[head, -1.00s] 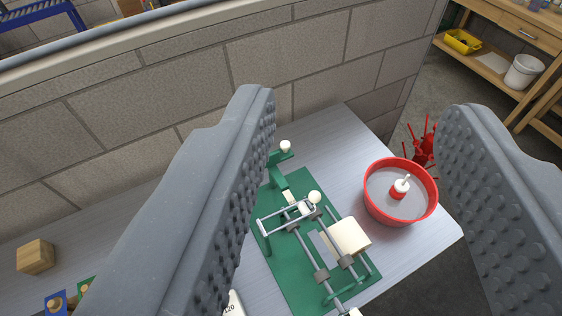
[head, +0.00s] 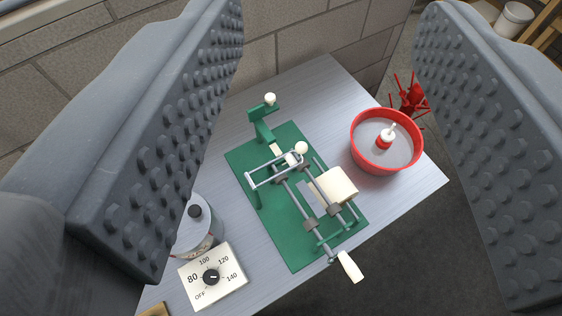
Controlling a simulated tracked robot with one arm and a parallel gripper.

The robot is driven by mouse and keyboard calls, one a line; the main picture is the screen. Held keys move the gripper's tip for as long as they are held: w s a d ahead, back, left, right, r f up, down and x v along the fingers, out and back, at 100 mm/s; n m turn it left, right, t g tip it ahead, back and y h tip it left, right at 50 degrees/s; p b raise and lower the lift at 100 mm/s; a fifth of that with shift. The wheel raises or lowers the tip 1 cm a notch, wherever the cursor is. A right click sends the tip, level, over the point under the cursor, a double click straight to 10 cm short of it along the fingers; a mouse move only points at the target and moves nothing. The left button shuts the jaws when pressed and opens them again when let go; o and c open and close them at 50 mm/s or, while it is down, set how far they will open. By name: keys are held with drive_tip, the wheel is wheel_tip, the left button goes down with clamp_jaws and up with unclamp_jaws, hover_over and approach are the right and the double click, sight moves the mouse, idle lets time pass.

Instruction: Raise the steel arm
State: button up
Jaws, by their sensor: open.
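A green-based machine (head: 290,235) stands on the grey bench in the middle of the view. A steel arm (head: 276,171), shaped like a narrow loop, lies low across it, with a cream ball knob (head: 301,148) by its right end. Steel rods run forward to a crank with a cream handle (head: 349,266). A cream block (head: 335,187) sits on the right side, and a green post with a cream knob (head: 270,100) stands at the back. My gripper (head: 331,40) is open and empty. Its studded fingers flank the machine in the picture, with no contact visible.
A red tub (head: 384,167) with grey contents and a red-white piece stands right of the machine. Behind it is a red spiked rack (head: 408,97). A numbered dial box (head: 213,276) and a round grey pot (head: 190,240) stand front left. A block wall (head: 310,35) closes the back.

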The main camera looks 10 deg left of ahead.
drive_tip(key=shift+w, duration=0.1)
drive_tip(key=shift+c, duration=0.2)
drive_tip(key=m+g+y+p, duration=0.25)
drive_tip(key=g+p, duration=0.35)
drive_tip(key=g, duration=0.5)
hover_over(303, 145)
drive_tip(key=s, duration=0.2)
wheel_tip(303, 145, down, 22)
drive_tip(key=f+g, duration=0.1)
drive_tip(key=f, duration=0.6)
drive_tip(key=w+f+m+g+p, duration=0.1)
drive_tip(key=f, duration=0.7)
drive_tip(key=w+f+g+p, duration=0.1)
drive_tip(key=f, duration=0.7)
drive_tip(key=shift+a+m, duration=0.15)
drive_tip(key=shift+m, duration=0.2)
drive_tip(key=shift+r, duration=0.1)
clamp_jaws()
